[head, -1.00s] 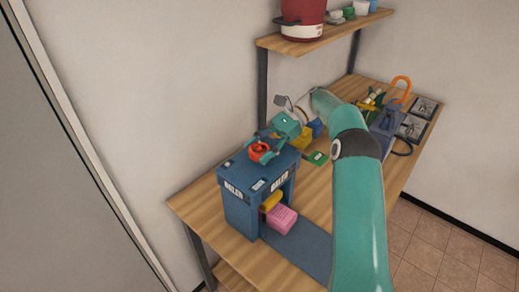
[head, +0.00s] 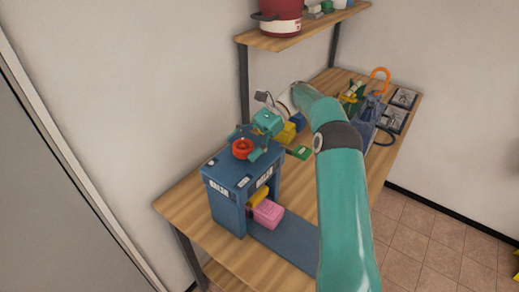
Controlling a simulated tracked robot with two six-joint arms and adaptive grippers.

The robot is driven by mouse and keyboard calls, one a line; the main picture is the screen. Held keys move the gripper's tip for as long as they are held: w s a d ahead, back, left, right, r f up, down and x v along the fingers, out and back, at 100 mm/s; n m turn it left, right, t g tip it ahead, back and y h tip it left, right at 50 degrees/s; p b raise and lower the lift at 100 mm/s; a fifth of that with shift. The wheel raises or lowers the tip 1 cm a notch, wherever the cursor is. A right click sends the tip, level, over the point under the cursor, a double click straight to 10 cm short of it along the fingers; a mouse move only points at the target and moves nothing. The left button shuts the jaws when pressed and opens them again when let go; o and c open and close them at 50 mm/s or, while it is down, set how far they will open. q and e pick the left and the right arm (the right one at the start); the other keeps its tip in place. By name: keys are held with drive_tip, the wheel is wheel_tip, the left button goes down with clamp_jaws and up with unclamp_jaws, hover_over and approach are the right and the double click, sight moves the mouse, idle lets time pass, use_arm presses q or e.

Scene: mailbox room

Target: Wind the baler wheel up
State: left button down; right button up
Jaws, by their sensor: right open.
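The blue baler (head: 227,205) stands upright at the left end of the wooden table. Its red-orange wheel (head: 242,148) sits on top of it. A pink block (head: 268,213) lies at the baler's opening, with a yellow piece (head: 259,196) just above it. My right gripper (head: 250,146) is at the wheel, coming from behind and to the right, with its fingers open beside the wheel. I cannot tell whether a finger touches it. My left gripper is out of view.
A shelf (head: 300,32) with a red pot (head: 281,15) hangs over the table's back. A green item (head: 299,152), an orange hook (head: 381,78) and dark framed panels (head: 402,98) lie farther right. My right arm spans the table's middle.

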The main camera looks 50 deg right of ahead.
drive_tip(key=shift+m+t, duration=0.3)
drive_tip(key=shift+t, duration=0.1)
drive_tip(key=shift+s+m+t+h, duration=0.1)
drive_tip(key=shift+m+t+h, duration=0.2)
drive_tip(key=shift+m+t, duration=0.65)
drive_tip(key=m+t+h+b, duration=0.1)
drive_tip(key=m+t+b, duration=0.1)
drive_tip(key=shift+f+t, duration=0.15)
drive_tip(key=shift+t, duration=0.2)
drive_tip(key=m+t+h+b, duration=0.5)
drive_tip(key=m+h+b, duration=0.1)
drive_tip(key=m+b, duration=0.1)
drive_tip(key=shift+a+b, duration=0.1)
drive_tip(key=shift+b, duration=0.6)
drive_tip(key=m+t+h+b, duration=0.1)
drive_tip(key=m+h, duration=0.2)
drive_tip(key=shift+b, duration=0.3)
drive_tip(key=m+h+b, duration=0.1)
drive_tip(key=m+h, duration=0.1)
drive_tip(key=h, duration=0.1)
drive_tip(key=shift+m+h, duration=0.35)
drive_tip(key=shift+h, duration=0.05)
drive_tip(key=p+v, duration=0.1)
drive_tip(key=v, duration=0.2)
drive_tip(key=p+v, duration=0.1)
drive_tip(key=v, duration=0.3)
drive_tip(key=shift+r, duration=0.3)
drive_tip(key=v, duration=0.9)
drive_tip(key=shift+s, duration=0.45)
